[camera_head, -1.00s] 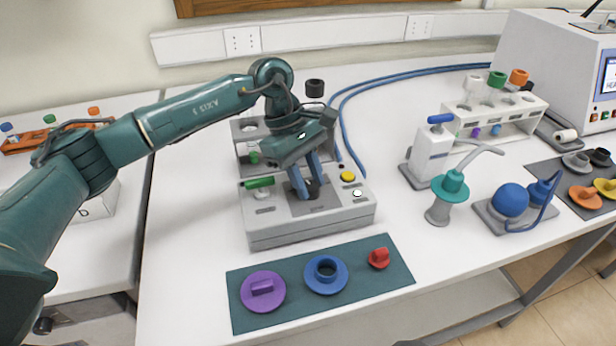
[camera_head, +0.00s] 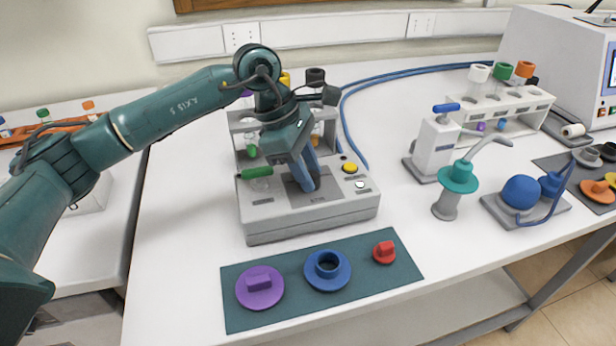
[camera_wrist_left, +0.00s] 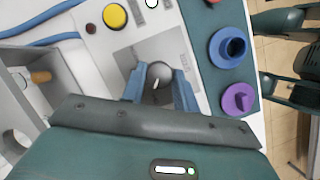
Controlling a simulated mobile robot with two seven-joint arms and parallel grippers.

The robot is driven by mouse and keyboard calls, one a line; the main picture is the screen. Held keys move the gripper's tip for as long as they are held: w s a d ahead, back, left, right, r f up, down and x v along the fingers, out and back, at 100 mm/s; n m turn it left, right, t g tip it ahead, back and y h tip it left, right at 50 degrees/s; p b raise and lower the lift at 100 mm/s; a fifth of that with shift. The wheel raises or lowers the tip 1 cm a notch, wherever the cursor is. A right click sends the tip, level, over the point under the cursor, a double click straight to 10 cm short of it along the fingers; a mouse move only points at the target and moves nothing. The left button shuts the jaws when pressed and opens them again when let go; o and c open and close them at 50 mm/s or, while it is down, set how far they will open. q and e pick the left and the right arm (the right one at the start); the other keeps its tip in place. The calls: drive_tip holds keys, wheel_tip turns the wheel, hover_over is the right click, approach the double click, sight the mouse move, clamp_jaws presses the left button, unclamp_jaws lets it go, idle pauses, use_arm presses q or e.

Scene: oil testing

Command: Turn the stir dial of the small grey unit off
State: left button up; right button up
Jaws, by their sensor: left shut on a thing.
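The small grey unit (camera_head: 300,221) stands on the white bench behind a dark green mat. Its top carries a green-handled switch at the left, a yellow button (camera_head: 350,167) and a white button at the right. The round grey dial (camera_wrist_left: 158,76) with a white mark shows in the left wrist view, on a grey panel. My left gripper (camera_head: 307,184) points down over that panel and is shut on the dial, one blue finger on each side of it. In the head view the fingers hide the dial. My right gripper is not in view.
The green mat (camera_head: 398,268) in front holds a purple, a blue and a red piece. A rack with vials (camera_head: 240,140) stands close behind the unit. A white dispenser (camera_head: 434,148) and a teal-topped stand (camera_head: 458,178) are to the right. Blue hoses run behind.

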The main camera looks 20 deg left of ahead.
use_arm(q)
drive_tip(key=shift+f+n+t+b, duration=0.1)
drive_tip(key=shift+n+t+b, duration=0.3)
drive_tip(key=shift+n+b, duration=0.45)
drive_tip(key=shift+n, duration=0.65)
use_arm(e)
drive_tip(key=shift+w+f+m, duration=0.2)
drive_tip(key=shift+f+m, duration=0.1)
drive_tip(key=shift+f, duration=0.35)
use_arm(q)
drive_tip(key=o, duration=1)
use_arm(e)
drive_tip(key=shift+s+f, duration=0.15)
use_arm(q)
drive_tip(key=shift+s, duration=0.1)
drive_tip(key=v, duration=0.9)
drive_tip(key=b+v, duration=0.1)
drive_tip(key=v, duration=0.3)
drive_tip(key=shift+s+d+r, duration=0.2)
drive_tip(key=shift+r, duration=0.05)
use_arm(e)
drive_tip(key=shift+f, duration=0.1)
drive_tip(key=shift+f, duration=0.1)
